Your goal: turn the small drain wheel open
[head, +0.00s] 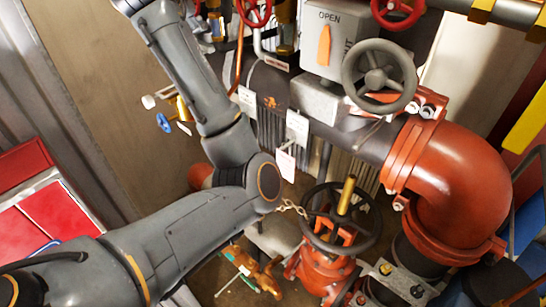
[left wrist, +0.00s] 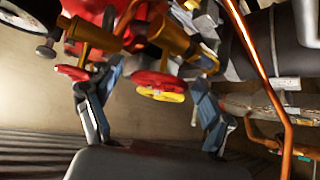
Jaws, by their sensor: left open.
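In the left wrist view, a small red handwheel with a yellow disc (left wrist: 160,87) sits below a brass valve body (left wrist: 168,36). My left gripper (left wrist: 155,79) is open, with one finger on each side of this wheel. I cannot tell whether either finger touches it. Another small red wheel (left wrist: 72,72) is beside the left finger. No label shows which wheel is the drain wheel. In the head view my left arm reaches up past the top edge, and its gripper is out of sight there. My right gripper is in neither view.
In the head view, a grey handwheel (head: 379,77), a large red pipe elbow (head: 462,178) and a dark handwheel with a chain (head: 341,216) stand at right. A blue-wheeled brass valve (head: 163,122) is left of my arm. A copper pipe (left wrist: 263,75) runs right of my gripper.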

